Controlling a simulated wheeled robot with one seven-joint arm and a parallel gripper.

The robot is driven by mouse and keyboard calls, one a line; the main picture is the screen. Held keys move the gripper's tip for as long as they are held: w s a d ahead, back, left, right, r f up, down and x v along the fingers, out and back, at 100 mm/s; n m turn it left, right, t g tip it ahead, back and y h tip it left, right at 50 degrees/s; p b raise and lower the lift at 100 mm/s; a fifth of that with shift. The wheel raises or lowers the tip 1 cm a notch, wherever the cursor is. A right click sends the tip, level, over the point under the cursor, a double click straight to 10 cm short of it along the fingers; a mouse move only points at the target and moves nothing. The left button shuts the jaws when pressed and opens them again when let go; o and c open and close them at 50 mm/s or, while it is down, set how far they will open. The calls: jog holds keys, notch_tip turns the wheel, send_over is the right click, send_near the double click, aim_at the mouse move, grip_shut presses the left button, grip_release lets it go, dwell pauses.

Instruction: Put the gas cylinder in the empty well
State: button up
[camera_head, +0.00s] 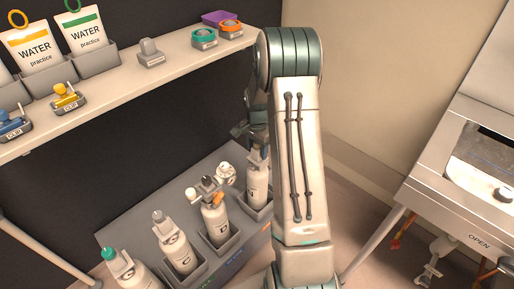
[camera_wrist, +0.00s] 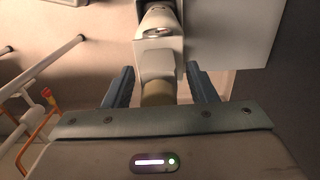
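A grey rack (camera_head: 235,245) stands low down with white bottle-shaped cylinders in its wells. One cylinder (camera_head: 214,222) has a dark valve, a white round fitting and an orange part; I cannot tell for sure which one is the gas cylinder. Another cylinder (camera_head: 257,188) stands in the right well, partly hidden by my arm. My gripper (camera_head: 246,130) is mostly hidden behind my arm, above the rack's right end. In the wrist view my gripper (camera_wrist: 159,72) has its fingers apart, with a grey block and tan neck (camera_wrist: 157,92) showing between them. No empty well is visible.
A shelf (camera_head: 140,85) above the rack holds water pouches, clips and rings. A metal cabinet marked OPEN (camera_head: 455,215) stands at right. Pale wall lies behind my arm.

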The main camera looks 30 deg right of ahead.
notch_tip(320, 180, up, 13)
jog(key=p, duration=0.2)
jog(key=s+a+r+n+t, duration=0.1)
jog(key=s+a+r+n, duration=0.6)
jog(key=s+a+r, duration=0.3)
jog(key=s+a+n, duration=0.3)
jog(key=s, duration=0.4)
jog(key=s+a+n+t, duration=0.1)
jog(key=s+a+n, duration=0.2)
jog(key=s, duration=0.5)
jog(key=shift+s+f+n, duration=0.2)
jog(key=shift+f+n, duration=0.2)
jog(key=shift+n, duration=0.1)
